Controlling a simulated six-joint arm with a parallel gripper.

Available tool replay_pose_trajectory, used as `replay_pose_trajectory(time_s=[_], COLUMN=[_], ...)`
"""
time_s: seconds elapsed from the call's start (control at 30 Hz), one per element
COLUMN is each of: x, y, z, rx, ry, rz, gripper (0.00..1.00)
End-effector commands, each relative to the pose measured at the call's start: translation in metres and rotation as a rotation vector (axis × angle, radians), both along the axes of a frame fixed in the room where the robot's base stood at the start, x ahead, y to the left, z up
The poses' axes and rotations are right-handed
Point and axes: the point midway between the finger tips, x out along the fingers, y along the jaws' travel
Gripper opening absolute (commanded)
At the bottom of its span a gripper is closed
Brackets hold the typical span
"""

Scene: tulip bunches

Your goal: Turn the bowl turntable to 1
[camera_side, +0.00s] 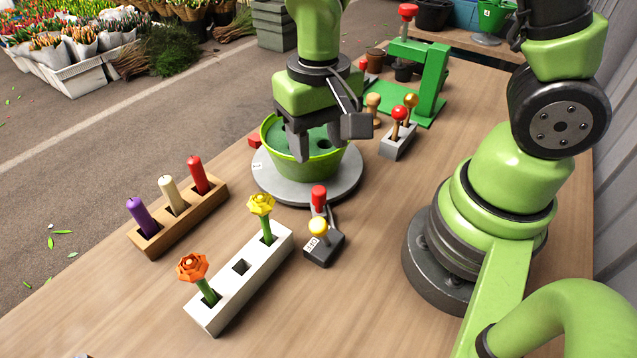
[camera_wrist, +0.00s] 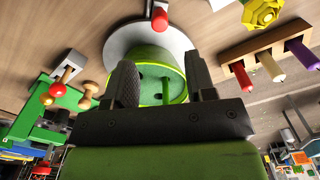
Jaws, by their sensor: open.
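The bowl turntable is a round grey disc (camera_side: 347,186) carrying a green bowl (camera_side: 305,170) with dark holes in its green inside. A small white tag (camera_side: 257,166) is on the left of the bowl; I cannot read it surely. My gripper (camera_side: 315,145) is open and points down over the bowl, its fingers apart at the bowl's opening. Whether they touch the bowl I cannot tell. In the wrist view the bowl (camera_wrist: 152,60) shows between the dark fingers (camera_wrist: 163,80), with the grey disc (camera_wrist: 117,45) around it. The gripper hides part of the bowl's rear.
A white flower block (camera_side: 240,285) and wooden candle holder (camera_side: 180,218) lie in front and left. A grey lever block (camera_side: 398,142) and green stand (camera_side: 430,85) are behind right.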

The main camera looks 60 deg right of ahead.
Motion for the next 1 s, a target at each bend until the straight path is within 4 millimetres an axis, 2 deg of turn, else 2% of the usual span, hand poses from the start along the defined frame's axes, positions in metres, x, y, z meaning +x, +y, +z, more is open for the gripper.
replay_pose_trajectory(time_s=[0.1, 0.23, 0.5, 0.7, 1.0], x=[0.0, 0.0, -0.001, 0.0, 0.0], y=[0.0, 0.0, 0.0, -0.001, 0.0], z=[-0.003, -0.015, -0.061, -0.087, -0.1], rx=[-0.001, -0.002, -0.002, -0.003, -0.001], ry=[0.0, 0.005, 0.007, 0.003, -0.001], rz=[0.079, 0.089, 0.086, 0.084, 0.084], gripper=[0.5, 0.5, 0.5, 0.5, 0.5])
